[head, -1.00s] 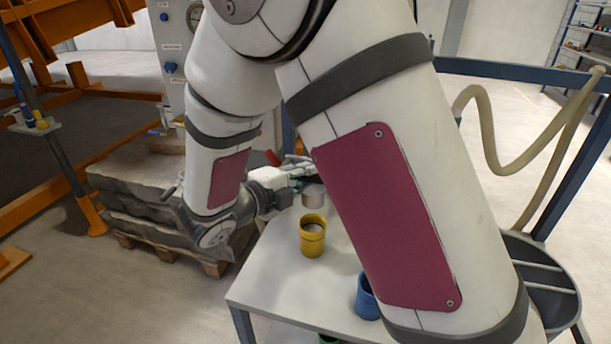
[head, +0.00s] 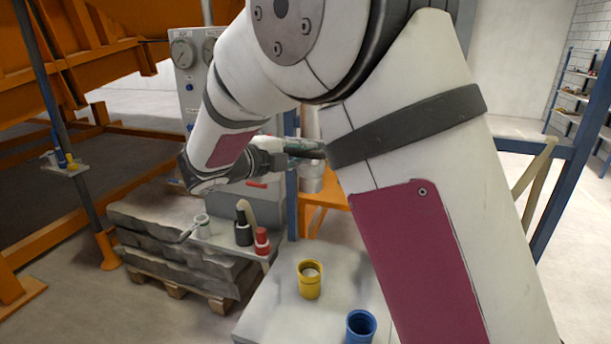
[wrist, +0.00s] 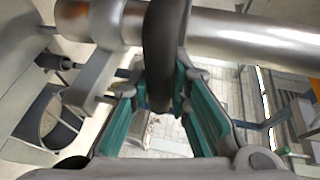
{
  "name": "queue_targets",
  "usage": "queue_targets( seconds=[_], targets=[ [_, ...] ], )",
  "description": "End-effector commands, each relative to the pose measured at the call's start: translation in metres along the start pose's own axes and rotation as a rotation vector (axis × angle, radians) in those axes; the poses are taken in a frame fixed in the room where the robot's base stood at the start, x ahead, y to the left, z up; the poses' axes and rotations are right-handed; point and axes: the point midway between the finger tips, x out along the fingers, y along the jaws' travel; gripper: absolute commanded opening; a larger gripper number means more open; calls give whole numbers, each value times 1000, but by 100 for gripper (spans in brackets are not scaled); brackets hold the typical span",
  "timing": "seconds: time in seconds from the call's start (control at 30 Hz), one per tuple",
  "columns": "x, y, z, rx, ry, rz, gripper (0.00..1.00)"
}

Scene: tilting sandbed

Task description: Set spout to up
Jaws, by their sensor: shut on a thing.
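My gripper (head: 305,148) is at the far end of my arm in the head view, partly hidden by my own upper arm. In the wrist view, its teal fingers (wrist: 165,100) are closed on a dark curved handle (wrist: 163,45). This handle crosses in front of a shiny metal pipe (wrist: 240,38) that runs across the top of the picture. In the head view a grey metal cylinder (head: 312,178) hangs just below the gripper. I cannot tell for certain which of these parts is the spout, or how it is turned.
A pale table holds a yellow cup (head: 310,283) and a blue cup (head: 360,326) in front. A black bottle (head: 243,230) and a red bottle (head: 262,241) stand behind, left. Stacked grey slabs (head: 165,245) lie on a pallet. A blue post (head: 291,190) stands near the gripper.

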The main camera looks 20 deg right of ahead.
Motion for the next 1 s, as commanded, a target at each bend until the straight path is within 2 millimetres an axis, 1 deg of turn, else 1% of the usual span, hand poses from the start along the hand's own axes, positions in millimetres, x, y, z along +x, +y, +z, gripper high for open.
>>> queue_targets(
  seconds=[0.03,0.2,0.63,0.67,0.7,0.73,1.0],
  targets=[
    [-3,-12,-2,8,0,-6,0],
    [-5,-26,-2,6,0,-5,0],
    [-5,-32,-2,8,0,-8,0],
    [-5,-32,-2,8,0,-8,21],
    [-5,-32,-2,9,0,-8,30],
    [-5,-32,-2,9,0,-8,37],
    [-5,-28,-2,3,0,-2,38]
  ],
)
